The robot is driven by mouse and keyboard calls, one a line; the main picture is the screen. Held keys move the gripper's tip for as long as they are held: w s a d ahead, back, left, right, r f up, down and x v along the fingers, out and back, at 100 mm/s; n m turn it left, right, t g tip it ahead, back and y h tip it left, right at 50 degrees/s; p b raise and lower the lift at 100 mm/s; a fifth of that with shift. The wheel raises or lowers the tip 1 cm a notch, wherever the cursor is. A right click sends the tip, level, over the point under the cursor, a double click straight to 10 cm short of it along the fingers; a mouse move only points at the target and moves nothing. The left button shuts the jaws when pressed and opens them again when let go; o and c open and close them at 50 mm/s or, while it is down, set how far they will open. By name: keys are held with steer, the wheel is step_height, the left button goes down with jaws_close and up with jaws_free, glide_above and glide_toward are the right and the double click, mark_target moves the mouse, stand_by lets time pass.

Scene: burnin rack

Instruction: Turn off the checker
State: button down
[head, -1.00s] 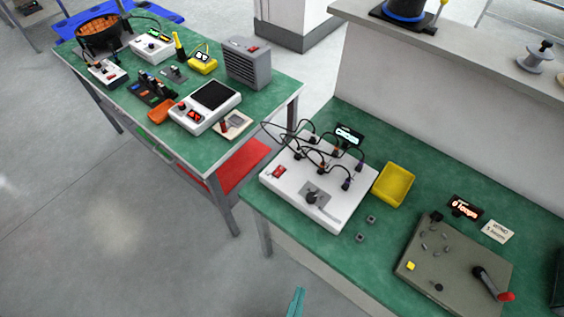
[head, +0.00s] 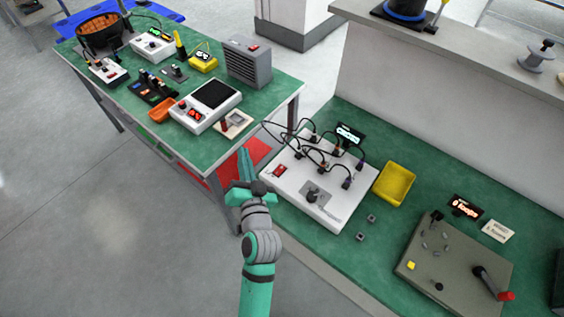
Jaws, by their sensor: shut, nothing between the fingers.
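The checker is not clearly labelled. A white box (head: 335,200) with several black cables plugged into its top stands on the near green bench. It has a red rocker switch (head: 279,171) at its left corner and a dark knob (head: 313,196) on a grey plate near its front. A small lit display (head: 349,134) stands behind it, its text too small to read. My gripper (head: 243,153) is shut and empty, left of the white box and apart from the red switch, its green fingers pointing up the picture toward the far bench.
A yellow tray (head: 394,184) and two small grey cubes (head: 365,227) lie right of the box. A grey-green panel (head: 455,268) with a red-tipped lever is farther right. The far bench (head: 205,148) holds several devices. Open floor lies left.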

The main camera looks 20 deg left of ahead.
steer(key=w+a+r+n+g+y, duration=0.3)
steer(key=a+r+n+g+y, duration=0.15)
steer(key=a+r, duration=0.4)
steer(key=n+g+h, duration=0.9)
steer(key=n+h, duration=0.2)
steer(key=h, duration=0.4)
glide_above(283, 168)
steer(key=s, duration=0.2)
steer(key=f, duration=0.1)
steer(key=shift+s+a+f, duration=0.1)
steer(key=shift+a+f, duration=0.1)
steer(key=shift+a, duration=0.15)
steer(key=shift+y, duration=0.25)
steer(key=f, duration=0.4)
steer(key=w+f, duration=0.1)
steer(key=f, duration=0.9)
steer(key=shift+w+d, duration=0.25)
steer(key=shift+w, duration=0.05)
